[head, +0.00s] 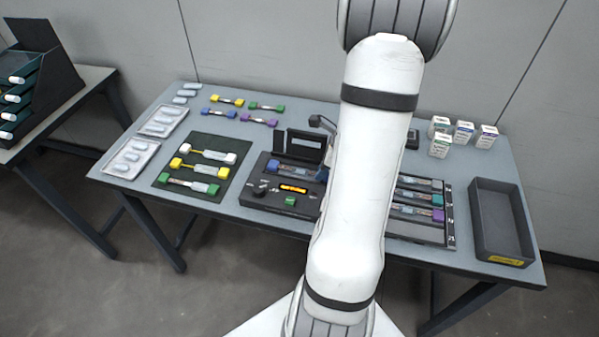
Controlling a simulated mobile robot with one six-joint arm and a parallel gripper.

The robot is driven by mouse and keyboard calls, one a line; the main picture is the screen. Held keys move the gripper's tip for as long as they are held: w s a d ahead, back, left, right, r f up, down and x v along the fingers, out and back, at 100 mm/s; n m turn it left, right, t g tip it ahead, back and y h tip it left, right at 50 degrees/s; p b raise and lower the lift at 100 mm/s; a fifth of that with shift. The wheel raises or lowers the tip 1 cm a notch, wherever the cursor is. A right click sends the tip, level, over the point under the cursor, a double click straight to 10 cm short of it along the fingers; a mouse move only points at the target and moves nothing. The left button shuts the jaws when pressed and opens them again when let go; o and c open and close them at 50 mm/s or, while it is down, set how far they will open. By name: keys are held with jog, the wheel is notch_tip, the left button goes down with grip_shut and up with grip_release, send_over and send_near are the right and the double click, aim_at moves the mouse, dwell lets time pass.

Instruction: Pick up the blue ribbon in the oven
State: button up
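A blue-ended ribbon (296,170) lies across the rear part of the black oven unit (262,204), in front of its raised lid (305,144). Its blue left end is clear to see; its right end lies close to the edge of my arm in the picture. An orange-lit strip glows on the unit in front of the ribbon. My white arm crosses the middle of the picture and covers the right side of the unit. My gripper is hidden behind the arm, so I cannot see its fingers or whether they hold anything.
A dark mat (196,200) with white, yellow and green-ended ribbons lies left of the unit. Several loose ribbons lie behind. A rack (421,229) of ribbons, an empty black bin (500,222) and small boxes (464,132) stand right. Blister trays (131,158) line the left edge.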

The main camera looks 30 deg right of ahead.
jog(key=shift+f, duration=0.1)
grip_shut()
dwell(0.3)
